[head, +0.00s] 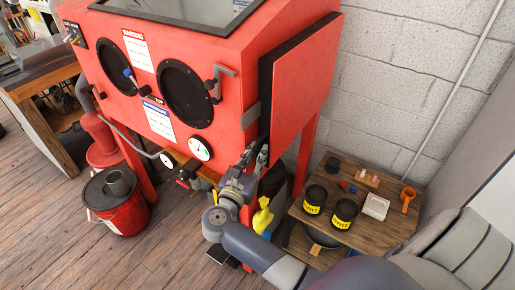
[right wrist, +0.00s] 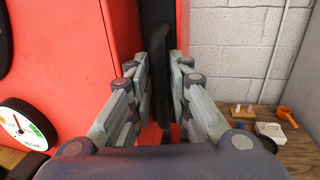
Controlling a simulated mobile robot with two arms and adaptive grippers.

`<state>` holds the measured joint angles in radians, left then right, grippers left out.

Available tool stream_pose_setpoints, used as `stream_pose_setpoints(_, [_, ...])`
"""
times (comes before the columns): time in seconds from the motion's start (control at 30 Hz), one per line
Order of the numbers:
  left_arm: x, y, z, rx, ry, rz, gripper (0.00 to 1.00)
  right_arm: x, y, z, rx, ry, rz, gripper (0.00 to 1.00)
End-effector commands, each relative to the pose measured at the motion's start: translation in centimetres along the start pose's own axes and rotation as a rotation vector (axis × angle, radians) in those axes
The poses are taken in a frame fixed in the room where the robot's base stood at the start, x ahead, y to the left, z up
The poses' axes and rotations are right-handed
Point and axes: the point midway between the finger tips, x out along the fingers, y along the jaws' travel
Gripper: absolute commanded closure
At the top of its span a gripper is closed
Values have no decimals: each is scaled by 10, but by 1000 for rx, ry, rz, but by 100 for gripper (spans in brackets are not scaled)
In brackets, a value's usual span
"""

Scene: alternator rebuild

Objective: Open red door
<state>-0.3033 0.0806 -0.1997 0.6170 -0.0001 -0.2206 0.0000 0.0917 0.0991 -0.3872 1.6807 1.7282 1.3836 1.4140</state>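The red door (head: 303,88) is the flat panel with a thick black edge on the right side of the red blasting cabinet (head: 235,70). A grey latch piece shows beside that edge. I cannot tell whether the door stands slightly ajar. My right gripper (head: 256,154) is at the door's lower front corner, fingers pointing up toward it. In the right wrist view its fingers (right wrist: 158,75) are apart, one on each side of a dark upright handle (right wrist: 162,60). A gap shows beside the fingers, and contact is not clear. My left gripper is out of view.
A small wooden table (head: 335,228) with black jars (head: 344,213), a white dish (head: 376,207) and an orange cup (head: 408,195) stands right of the cabinet. A yellow bottle (head: 263,217) is below my gripper. A block wall (head: 410,80) is behind. A red bucket (head: 125,215) stands left.

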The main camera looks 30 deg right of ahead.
Motion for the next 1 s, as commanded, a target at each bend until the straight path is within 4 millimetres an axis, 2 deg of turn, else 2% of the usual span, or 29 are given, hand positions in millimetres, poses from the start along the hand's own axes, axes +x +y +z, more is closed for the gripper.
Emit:
stream_pose_setpoints(0.13, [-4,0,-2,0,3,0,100,9,0,1,0,0,0,81])
stream_pose_setpoints(0.4, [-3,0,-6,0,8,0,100,11,0,0,0,0,0,81])
stream_pose_setpoints(0.5, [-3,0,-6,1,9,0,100,10,0,0,0,0,0,100])
stream_pose_setpoints(0.8, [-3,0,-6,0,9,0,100,10,-2,0,-1,1,4,100])
stream_pose_setpoints(1.0, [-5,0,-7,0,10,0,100,6,-15,-1,-3,2,36,100])
